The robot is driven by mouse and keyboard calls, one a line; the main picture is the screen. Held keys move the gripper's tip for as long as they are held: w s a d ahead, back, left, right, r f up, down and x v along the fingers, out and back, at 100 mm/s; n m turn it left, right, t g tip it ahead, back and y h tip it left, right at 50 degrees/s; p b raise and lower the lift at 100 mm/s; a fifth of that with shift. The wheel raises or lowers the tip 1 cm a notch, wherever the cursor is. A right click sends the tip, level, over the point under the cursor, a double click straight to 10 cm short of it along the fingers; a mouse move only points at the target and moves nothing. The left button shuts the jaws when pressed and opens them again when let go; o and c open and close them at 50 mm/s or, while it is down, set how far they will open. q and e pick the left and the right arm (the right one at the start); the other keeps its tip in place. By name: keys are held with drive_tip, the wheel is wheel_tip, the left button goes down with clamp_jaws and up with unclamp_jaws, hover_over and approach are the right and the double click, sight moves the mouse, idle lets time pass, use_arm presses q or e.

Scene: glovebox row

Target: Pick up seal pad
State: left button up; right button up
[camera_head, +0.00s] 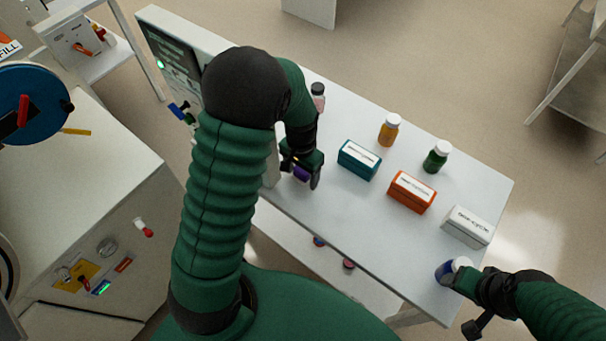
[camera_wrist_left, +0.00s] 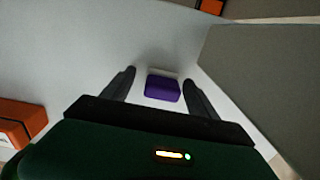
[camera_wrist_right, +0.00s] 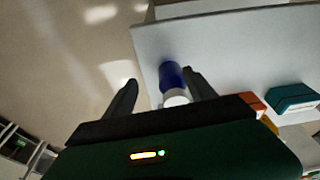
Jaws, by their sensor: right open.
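A small purple block, the only thing here that looks like a seal pad, lies on the white table at my left gripper (camera_head: 302,172). In the left wrist view the purple block (camera_wrist_left: 163,88) sits between the two spread fingers (camera_wrist_left: 160,85), with a gap on each side. In the head view the purple block (camera_head: 300,174) is partly hidden by the gripper. My right gripper (camera_wrist_right: 157,90) is open at the table's near right corner. A blue bottle with a white cap (camera_wrist_right: 171,76) lies in front of its fingers, closer to one finger.
Teal (camera_head: 358,160), orange (camera_head: 411,192) and white (camera_head: 467,227) boxes stand in a row on the white table (camera_head: 350,215). A dark panel (camera_head: 172,62) rises at the table's left end.

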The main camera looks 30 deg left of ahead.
use_arm(q)
drive_tip(key=shift+a, duration=0.25)
drive_tip(key=c, duration=1)
drive_tip(key=shift+c, duration=1.2)
